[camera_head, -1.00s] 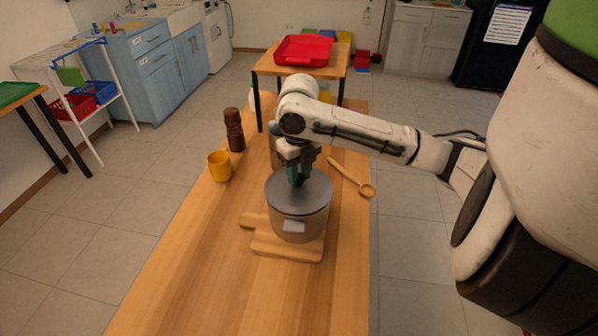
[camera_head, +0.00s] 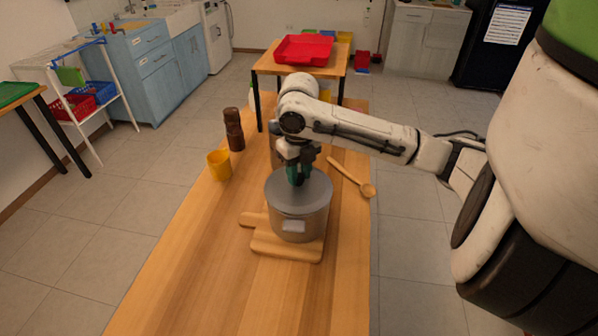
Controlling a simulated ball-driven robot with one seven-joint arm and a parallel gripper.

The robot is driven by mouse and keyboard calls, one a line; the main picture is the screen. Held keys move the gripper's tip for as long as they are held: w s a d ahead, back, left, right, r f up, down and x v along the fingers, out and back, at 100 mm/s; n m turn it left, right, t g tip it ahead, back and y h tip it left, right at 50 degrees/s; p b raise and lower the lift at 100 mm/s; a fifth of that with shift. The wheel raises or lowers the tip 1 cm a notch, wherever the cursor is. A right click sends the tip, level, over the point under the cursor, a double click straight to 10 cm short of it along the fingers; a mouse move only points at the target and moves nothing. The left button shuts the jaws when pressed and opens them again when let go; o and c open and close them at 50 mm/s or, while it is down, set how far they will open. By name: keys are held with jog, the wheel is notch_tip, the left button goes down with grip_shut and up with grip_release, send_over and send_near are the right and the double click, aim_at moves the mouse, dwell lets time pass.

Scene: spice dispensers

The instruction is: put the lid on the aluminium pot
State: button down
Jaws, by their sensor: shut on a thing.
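The aluminium pot (camera_head: 297,222) stands upright on a wooden cutting board, its handle facing the camera. The round grey lid (camera_head: 312,191) lies over the pot's top and appears level with its rim. My gripper (camera_head: 296,182) points down at the middle of the lid and is shut on it. The fingertips hide the lid's knob, so the exact grip is not visible.
The cutting board (camera_head: 270,244) lies on the long wooden table (camera_head: 225,265). A yellow mug (camera_head: 219,165) and a brown pepper mill (camera_head: 234,130) stand to the left. A wooden spoon (camera_head: 352,178) lies to the right. The table's front is clear.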

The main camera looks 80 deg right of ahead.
aim_at(299, 176)
jog(key=shift+f, duration=0.3)
jog(key=shift+c, duration=1.2)
grip_release()
jog(key=shift+r, duration=0.1)
jog(key=shift+r+p, duration=2.25)
jog(key=shift+r, duration=1.15)
